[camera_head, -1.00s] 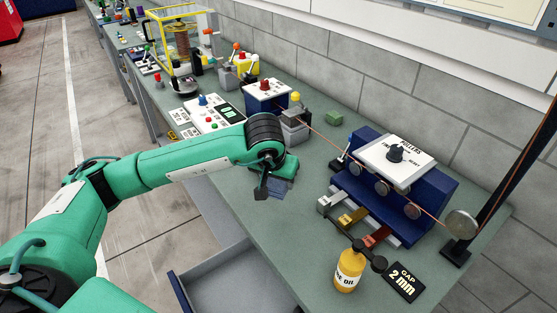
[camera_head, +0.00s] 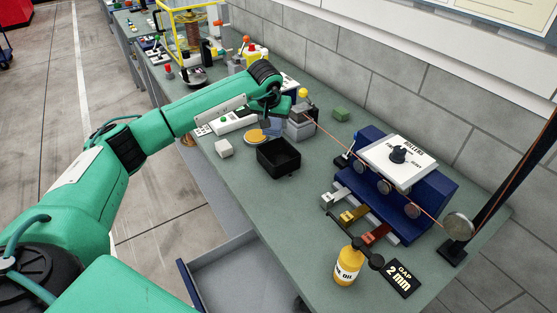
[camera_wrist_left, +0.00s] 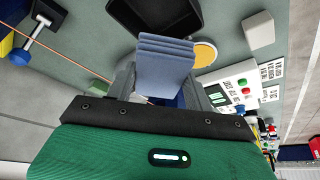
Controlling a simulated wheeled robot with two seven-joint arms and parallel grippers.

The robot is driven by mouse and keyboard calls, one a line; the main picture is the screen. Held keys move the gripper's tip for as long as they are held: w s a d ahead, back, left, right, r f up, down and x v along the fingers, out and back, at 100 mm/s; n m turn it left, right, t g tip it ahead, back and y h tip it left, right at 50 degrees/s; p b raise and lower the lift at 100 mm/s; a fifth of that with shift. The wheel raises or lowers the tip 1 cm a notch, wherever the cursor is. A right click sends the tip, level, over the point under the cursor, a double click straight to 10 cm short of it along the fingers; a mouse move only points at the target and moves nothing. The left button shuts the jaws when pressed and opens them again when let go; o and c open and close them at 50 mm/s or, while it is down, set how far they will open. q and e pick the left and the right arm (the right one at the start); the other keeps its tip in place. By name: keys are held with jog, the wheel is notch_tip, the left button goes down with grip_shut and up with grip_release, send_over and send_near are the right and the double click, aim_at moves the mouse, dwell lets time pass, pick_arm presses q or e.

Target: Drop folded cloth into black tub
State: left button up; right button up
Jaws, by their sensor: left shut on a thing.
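My left gripper (camera_head: 272,120) is shut on the folded blue cloth (camera_head: 271,128). In the left wrist view the cloth (camera_wrist_left: 165,62) shows as several stacked layers between the two fingers (camera_wrist_left: 158,88). The black tub (camera_head: 279,171) is a square open box on the green bench, and its visible inside looks empty. The cloth is just beyond the tub in the head view, not over its middle. In the left wrist view the tub (camera_wrist_left: 118,12) is at the top edge, partly hidden by the cloth. My right gripper is not in view.
A yellow-topped disc (camera_head: 256,137) and a white block (camera_head: 223,148) lie left of the tub. A grey block (camera_head: 300,128) stands close right of the gripper. The blue roller unit (camera_head: 433,203), oil bottle (camera_head: 347,266) and a taut copper wire are to the right. An open drawer (camera_head: 235,265) juts out in front.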

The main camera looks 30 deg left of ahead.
pick_arm(q)
notch_tip(320, 180, down, 4)
jog(key=shift+r+b, duration=0.25)
jog(key=shift+b, duration=0.3)
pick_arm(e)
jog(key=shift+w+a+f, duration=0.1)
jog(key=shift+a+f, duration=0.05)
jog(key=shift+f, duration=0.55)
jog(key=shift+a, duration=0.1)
pick_arm(q)
jog(key=o, duration=1)
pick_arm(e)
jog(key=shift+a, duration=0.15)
pick_arm(q)
jog(key=b+v, duration=0.3)
jog(key=v, duration=1.1)
jog(key=shift+w, duration=0.15)
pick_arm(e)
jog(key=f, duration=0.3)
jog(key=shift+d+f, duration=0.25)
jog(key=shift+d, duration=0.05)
pick_arm(q)
jog(key=shift+f, duration=0.15)
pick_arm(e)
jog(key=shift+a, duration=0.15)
